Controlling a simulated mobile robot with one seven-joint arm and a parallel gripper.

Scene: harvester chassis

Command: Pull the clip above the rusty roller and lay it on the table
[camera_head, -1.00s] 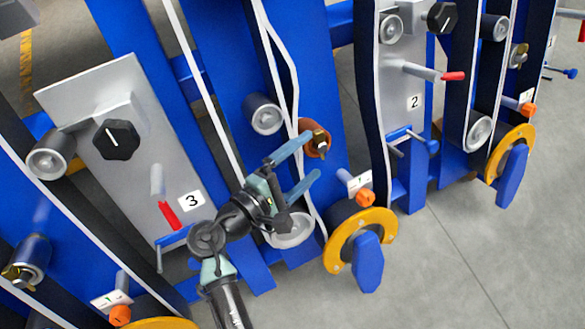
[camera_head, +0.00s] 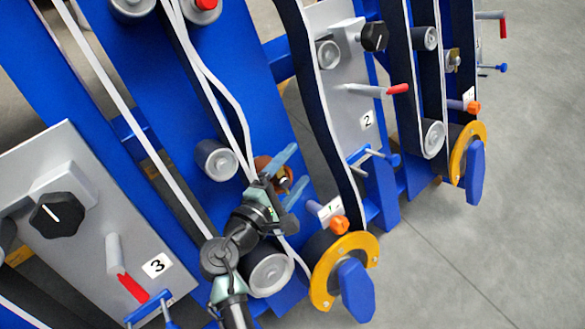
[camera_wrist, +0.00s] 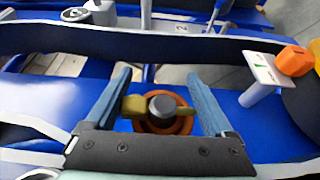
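The rusty roller (camera_head: 262,162) sits on the blue chassis panel, partly hidden behind my gripper in the head view. It also shows in the wrist view (camera_wrist: 178,126) as an orange-brown disc with a dark grey shaft end in its centre. The brass-coloured clip (camera_wrist: 134,107) lies across that shaft in the wrist view. In the head view, the clip (camera_head: 284,181) shows only as a small piece between my fingers. My gripper (camera_wrist: 160,76) is open, with one blue finger on each side of the clip and roller. No table is visible.
A grey roller (camera_head: 216,158) is at left and another (camera_head: 268,272) below. An orange knob (camera_head: 340,225) and a yellow wheel (camera_head: 363,244) stand at right. Open floor (camera_head: 450,260) lies beyond.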

